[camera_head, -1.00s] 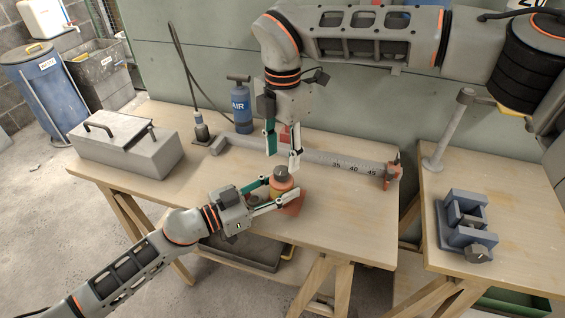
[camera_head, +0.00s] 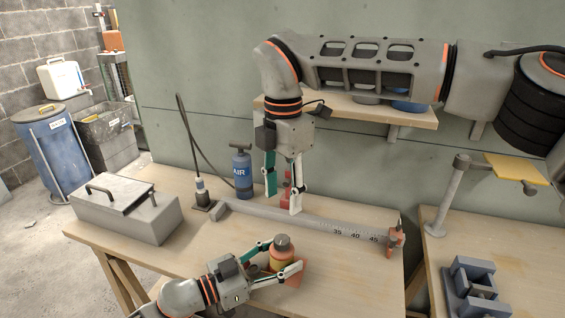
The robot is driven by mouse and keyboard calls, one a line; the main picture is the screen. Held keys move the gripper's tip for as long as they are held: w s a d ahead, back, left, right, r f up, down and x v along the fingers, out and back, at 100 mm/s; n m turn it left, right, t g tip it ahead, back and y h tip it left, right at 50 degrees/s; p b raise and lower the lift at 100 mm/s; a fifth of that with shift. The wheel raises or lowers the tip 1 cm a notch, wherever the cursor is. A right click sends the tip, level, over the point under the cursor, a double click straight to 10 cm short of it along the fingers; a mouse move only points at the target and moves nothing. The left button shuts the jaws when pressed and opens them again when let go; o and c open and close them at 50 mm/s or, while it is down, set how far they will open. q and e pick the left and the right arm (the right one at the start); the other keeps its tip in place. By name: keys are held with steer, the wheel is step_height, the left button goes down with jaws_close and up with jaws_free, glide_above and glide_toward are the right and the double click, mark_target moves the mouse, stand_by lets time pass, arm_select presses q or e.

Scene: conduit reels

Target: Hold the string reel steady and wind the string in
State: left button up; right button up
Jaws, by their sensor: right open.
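The string reel (camera_head: 280,256) is a small orange and yellow drum with a dark grey cap, upright near the front of the wooden bench. An orange-red piece shows low at its right side. My left gripper (camera_head: 281,262) comes in from the lower left with one finger on each side of the drum, and looks shut on it. I cannot make out any string.
A grey measuring beam (camera_head: 310,224) with an orange end clamp (camera_head: 396,238) lies behind the reel. A blue AIR bottle (camera_head: 242,174), a grey lidded box (camera_head: 127,212) and a red object (camera_head: 287,177) stand on the bench. A vise (camera_head: 472,288) sits on the right bench.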

stand_by(0.3)
arm_select(q)
steer(key=v, duration=1.2)
steer(key=shift+a+f, duration=0.1)
steer(key=shift+a, duration=0.05)
